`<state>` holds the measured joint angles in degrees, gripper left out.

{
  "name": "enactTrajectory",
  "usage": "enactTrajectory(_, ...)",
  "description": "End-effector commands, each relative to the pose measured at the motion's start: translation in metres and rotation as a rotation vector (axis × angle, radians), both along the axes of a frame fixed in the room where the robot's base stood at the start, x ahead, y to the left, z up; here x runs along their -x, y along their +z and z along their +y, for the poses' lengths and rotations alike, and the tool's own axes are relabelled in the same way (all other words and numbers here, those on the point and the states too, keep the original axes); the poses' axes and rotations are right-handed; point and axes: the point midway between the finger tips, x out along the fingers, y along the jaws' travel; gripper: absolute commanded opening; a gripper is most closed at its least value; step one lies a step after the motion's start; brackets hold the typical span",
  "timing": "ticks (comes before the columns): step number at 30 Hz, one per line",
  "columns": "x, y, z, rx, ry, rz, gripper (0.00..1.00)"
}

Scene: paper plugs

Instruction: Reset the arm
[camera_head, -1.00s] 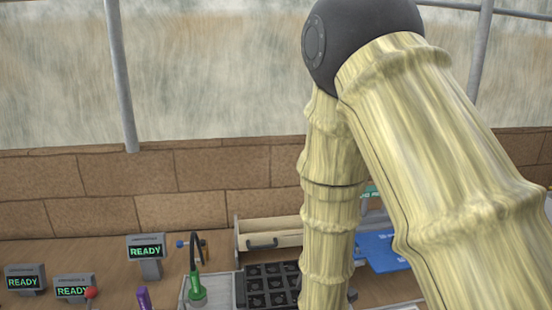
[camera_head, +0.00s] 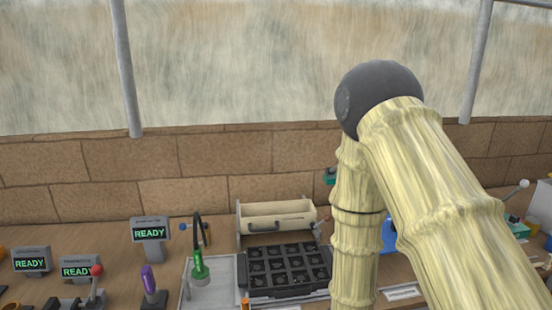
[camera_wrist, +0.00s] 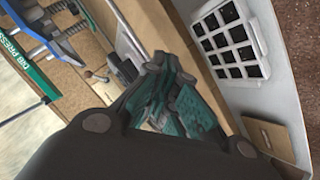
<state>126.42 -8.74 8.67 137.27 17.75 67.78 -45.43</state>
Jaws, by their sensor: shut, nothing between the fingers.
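My gripper (camera_wrist: 172,78) shows in the wrist view with its dark and teal fingers brought together, shut and empty. It hangs above the wooden bench and touches nothing that I can make out. In the head view my arm, in pale bamboo-like sleeves with a dark round elbow, stands at the right of centre. Its lower end runs out of the frame, and the gripper cannot be made out there.
In the head view a black tray with round wells (camera_head: 285,266) sits before an open drawer box (camera_head: 277,215). A green tool (camera_head: 199,268) stands left of it. Several READY displays (camera_head: 150,231) are further left. The wrist view shows a blue press (camera_wrist: 38,40) and a panel of dark squares (camera_wrist: 231,38).

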Motion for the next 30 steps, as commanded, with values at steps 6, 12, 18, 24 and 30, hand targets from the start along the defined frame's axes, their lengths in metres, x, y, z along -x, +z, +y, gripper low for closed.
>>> enactTrajectory(6, 0.073, -0.111, -0.023, -0.191, -0.139, 0.264, 0.0)
enactTrajectory(12, 0.155, -0.191, -0.043, -0.332, -0.308, 0.5, 0.0)
enactTrajectory(18, 0.245, -0.25, -0.06, -0.429, -0.506, 0.721, 0.0)
enactTrajectory(24, 0.306, -0.277, -0.07, -0.47, -0.652, 0.858, 0.0)
enactTrajectory(30, 0.322, -0.282, -0.072, -0.479, -0.693, 0.894, 0.0)
